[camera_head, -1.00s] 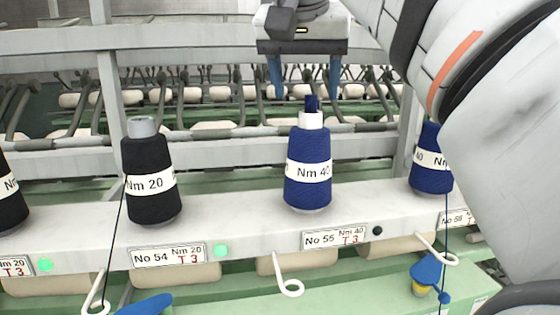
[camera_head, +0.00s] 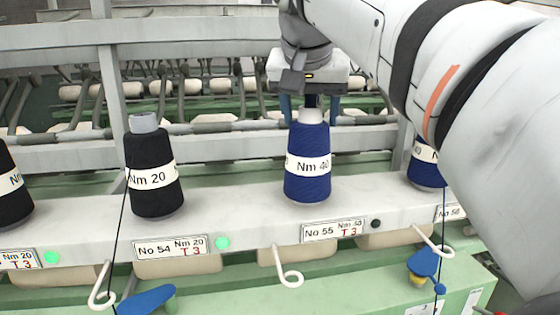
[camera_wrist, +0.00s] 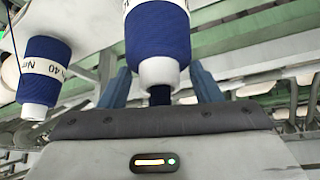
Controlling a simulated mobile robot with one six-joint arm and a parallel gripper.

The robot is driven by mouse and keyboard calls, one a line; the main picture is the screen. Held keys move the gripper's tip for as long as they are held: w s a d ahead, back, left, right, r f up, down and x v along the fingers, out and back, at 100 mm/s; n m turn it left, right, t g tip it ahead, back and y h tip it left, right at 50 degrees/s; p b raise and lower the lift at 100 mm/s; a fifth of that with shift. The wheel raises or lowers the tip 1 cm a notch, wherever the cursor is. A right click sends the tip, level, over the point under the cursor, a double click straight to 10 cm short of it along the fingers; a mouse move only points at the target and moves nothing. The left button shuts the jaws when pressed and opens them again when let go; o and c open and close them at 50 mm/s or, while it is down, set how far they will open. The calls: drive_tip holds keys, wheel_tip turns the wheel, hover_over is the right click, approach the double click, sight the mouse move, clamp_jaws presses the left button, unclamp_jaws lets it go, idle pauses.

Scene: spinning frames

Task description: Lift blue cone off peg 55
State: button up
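The blue cone (camera_head: 308,181), with a white "Nm 40" band and a white top, stands upright on the rail above the plate "No 55" (camera_head: 334,231). The dark tip of its peg (camera_head: 311,101) shows above the white top. My gripper (camera_head: 310,108) is at the cone's top, with blue fingers apart to either side and partly behind it. In the wrist view, the cone (camera_wrist: 158,40) points its white end between the two open fingers (camera_wrist: 160,88). I see gaps between fingers and cone, so nothing is gripped.
A black cone (camera_head: 153,185) stands to the left above plate "No 54", another black one (camera_head: 12,195) at the left edge. A second blue cone (camera_head: 424,172) stands to the right, close to my arm. White hooks and thread hang in front of the rail (camera_head: 240,215).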

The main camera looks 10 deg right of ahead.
drive_tip(key=c, duration=1.1)
drive_tip(key=shift+o, duration=0.2)
drive_tip(key=shift+r, duration=0.15)
